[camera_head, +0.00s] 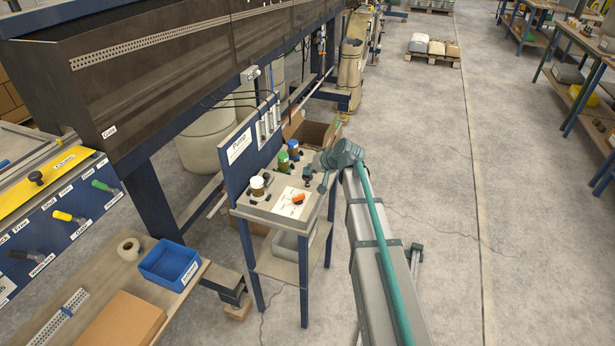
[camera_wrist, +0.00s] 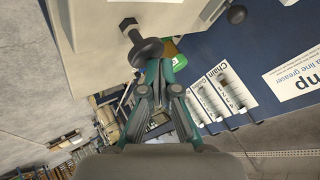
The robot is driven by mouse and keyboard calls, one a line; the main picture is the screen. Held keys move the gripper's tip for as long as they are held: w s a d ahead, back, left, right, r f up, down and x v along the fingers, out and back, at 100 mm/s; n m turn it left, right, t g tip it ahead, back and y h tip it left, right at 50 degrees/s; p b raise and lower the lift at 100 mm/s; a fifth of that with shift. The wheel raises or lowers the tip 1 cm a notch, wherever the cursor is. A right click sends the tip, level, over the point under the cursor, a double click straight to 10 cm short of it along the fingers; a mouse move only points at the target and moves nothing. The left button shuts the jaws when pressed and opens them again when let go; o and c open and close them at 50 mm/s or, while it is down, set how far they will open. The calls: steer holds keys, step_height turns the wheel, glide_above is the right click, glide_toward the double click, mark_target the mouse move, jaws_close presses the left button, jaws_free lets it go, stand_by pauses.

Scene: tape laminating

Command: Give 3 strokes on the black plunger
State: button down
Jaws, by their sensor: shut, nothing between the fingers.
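The black plunger (camera_wrist: 147,51), a round dark knob on a short stem, stands at the edge of a pale surface in the wrist view. My gripper (camera_wrist: 158,64) is shut and empty, its fingertips right at the knob's near side; I cannot tell whether they touch it. In the head view a dark knob (camera_head: 307,173) stands at the right of the small pump stand's top (camera_head: 244,205), close to the end of my arm.
The stand's top also holds a white-and-brown pot (camera_head: 258,188), a green one (camera_head: 283,162), a blue one (camera_head: 293,148) and an orange item (camera_head: 298,198). A blue sign panel (camera_head: 238,152) rises behind. Open floor (camera_head: 430,220) lies to the right.

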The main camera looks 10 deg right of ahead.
steer(key=shift+f+b, duration=0.8)
steer(key=shift+f, duration=0.3)
stand_by(0.7)
steer(key=shift+r, duration=0.1)
stand_by(0.3)
steer(key=shift+r+p, duration=0.7)
steer(key=shift+r, duration=0.95)
steer(key=shift+r, duration=0.1)
steer(key=shift+r+p, duration=1.1)
steer(key=shift+r, duration=1.35)
step_height(320, 180, up, 4)
steer(key=p, duration=0.5)
steer(key=shift+f+p, duration=0.1)
steer(key=shift+p, duration=0.25)
steer(key=shift+f, duration=0.1)
